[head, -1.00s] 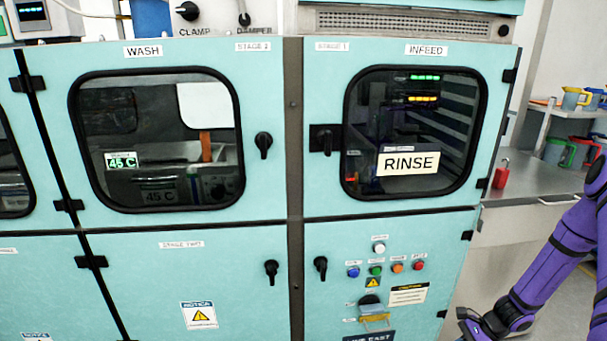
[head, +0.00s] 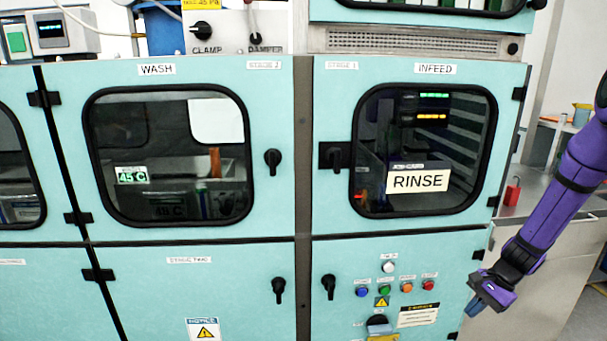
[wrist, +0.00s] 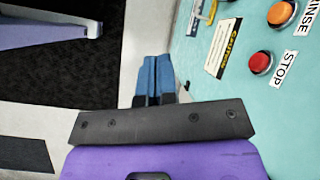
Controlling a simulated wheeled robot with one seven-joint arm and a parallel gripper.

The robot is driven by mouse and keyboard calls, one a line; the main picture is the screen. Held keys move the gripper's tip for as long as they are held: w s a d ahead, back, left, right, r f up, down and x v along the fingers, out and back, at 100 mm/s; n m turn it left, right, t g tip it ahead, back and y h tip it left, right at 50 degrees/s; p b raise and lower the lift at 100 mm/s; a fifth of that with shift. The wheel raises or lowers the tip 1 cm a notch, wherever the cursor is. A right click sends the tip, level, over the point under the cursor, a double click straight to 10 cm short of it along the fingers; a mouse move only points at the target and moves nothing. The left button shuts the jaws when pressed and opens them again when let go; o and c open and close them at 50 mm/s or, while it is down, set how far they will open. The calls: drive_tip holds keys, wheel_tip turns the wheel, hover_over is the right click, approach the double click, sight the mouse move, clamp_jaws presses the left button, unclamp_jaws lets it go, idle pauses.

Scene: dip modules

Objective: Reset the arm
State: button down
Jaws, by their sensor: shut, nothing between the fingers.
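My arm (head: 560,195) is purple with black joints and reaches in from the right in the head view. My gripper (head: 474,308) hangs low, in front of the lower right edge of the teal cabinet (head: 400,235). In the wrist view my gripper (wrist: 153,75) has its blue fingers together, with nothing between them. It is beside the cabinet's lower panel, near the red STOP button (wrist: 260,62) and the orange button (wrist: 281,13). I cannot tell that it touches anything.
The cabinet has closed windowed doors, WASH (head: 170,160) and INFEED (head: 425,150), with black handles. A grey counter (head: 520,195) with a red padlock (head: 512,191) stands right of it. Dark floor (wrist: 60,70) shows left of the fingers in the wrist view.

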drive_tip(key=s+a+r+n+t+h, duration=0.1)
drive_tip(key=s+a+r+n, duration=0.15)
drive_tip(key=r, duration=0.55)
drive_tip(key=s+a+r+n+h, duration=0.15)
drive_tip(key=a+r, duration=0.25)
drive_tip(key=r, duration=0.5)
drive_tip(key=s+a+r+n+t+h, duration=0.1)
drive_tip(key=s+a+r+n, duration=0.15)
drive_tip(key=r, duration=0.55)
drive_tip(key=s+a+r+n+t+h, duration=0.1)
drive_tip(key=s+a+r+n, duration=0.1)
drive_tip(key=s+r, duration=0.4)
drive_tip(key=s+a+r+n+t+h, duration=0.1)
drive_tip(key=s+a+r+n+t, duration=0.1)
drive_tip(key=s+r, duration=0.4)
drive_tip(key=s+a+n, duration=0.1)
drive_tip(key=s+n, duration=0.1)
drive_tip(key=s, duration=0.2)
drive_tip(key=shift+s+a+t, duration=0.3)
drive_tip(key=shift+s, duration=0.05)
